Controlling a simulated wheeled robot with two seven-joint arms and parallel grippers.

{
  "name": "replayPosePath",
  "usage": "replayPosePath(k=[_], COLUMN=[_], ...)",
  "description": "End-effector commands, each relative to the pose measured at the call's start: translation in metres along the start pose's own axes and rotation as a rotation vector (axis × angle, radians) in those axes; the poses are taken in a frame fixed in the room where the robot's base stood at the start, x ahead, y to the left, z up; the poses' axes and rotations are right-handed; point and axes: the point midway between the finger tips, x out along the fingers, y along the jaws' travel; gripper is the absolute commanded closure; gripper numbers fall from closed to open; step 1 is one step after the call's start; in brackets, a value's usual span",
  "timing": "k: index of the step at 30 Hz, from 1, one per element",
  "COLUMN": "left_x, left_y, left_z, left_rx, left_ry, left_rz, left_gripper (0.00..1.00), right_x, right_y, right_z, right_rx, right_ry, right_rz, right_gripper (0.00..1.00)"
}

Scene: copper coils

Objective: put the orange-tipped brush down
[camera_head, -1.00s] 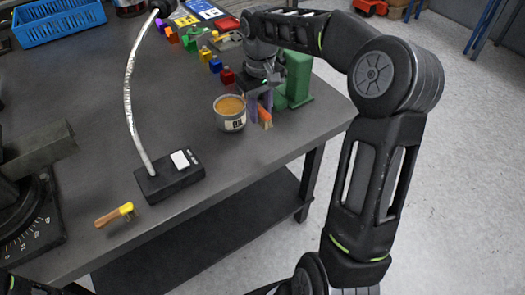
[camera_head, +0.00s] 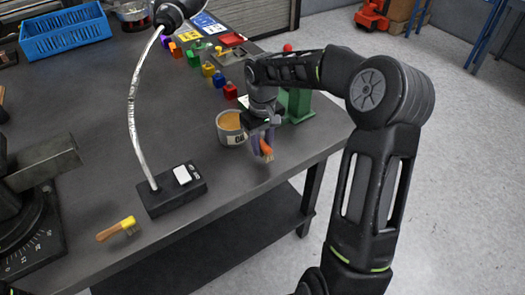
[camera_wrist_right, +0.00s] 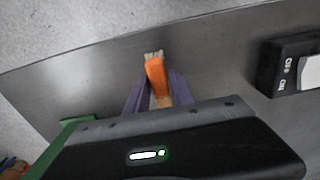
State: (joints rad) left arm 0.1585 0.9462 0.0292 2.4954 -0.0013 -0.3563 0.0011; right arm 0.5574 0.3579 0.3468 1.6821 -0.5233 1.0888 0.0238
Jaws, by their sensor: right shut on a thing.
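My left gripper is not in view.
A lamp base (camera_head: 172,190) and a yellow-tipped brush (camera_head: 118,229) lie to the left. Dark table (camera_head: 225,180) is bare between lamp and gripper.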

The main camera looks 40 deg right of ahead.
Motion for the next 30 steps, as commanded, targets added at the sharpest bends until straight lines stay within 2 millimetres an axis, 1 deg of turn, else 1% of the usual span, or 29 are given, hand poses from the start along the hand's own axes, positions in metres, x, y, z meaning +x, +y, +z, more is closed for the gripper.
replayPosePath(k=[3, 6, 15, 18, 19, 27, 30], left_x=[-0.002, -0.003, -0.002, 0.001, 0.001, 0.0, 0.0], left_y=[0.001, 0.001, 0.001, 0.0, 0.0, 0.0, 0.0], left_z=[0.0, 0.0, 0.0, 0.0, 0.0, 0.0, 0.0], left_rx=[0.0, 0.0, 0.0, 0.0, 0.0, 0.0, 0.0], left_ry=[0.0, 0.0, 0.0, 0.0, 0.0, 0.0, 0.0], left_rz=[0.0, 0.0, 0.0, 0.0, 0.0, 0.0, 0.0], left_gripper=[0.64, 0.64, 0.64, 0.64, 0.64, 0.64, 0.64], right_x=[0.018, 0.028, 0.031, 0.034, 0.034, 0.033, 0.033], right_y=[0.0, 0.0, 0.0, 0.0, 0.0, 0.0, 0.0], right_z=[0.001, 0.001, 0.001, 0.001, 0.001, 0.001, 0.001], right_rx=[0.001, 0.0, 0.0, 0.0, 0.0, 0.0, 0.0], right_ry=[-0.005, -0.003, -0.001, -0.001, -0.002, -0.002, -0.002], right_rz=[-0.002, -0.001, 0.0, 0.0, 0.0, 0.0, 0.0], right_gripper=[1.0, 1.0, 1.0, 1.0, 0.71, 0.5, 0.5])
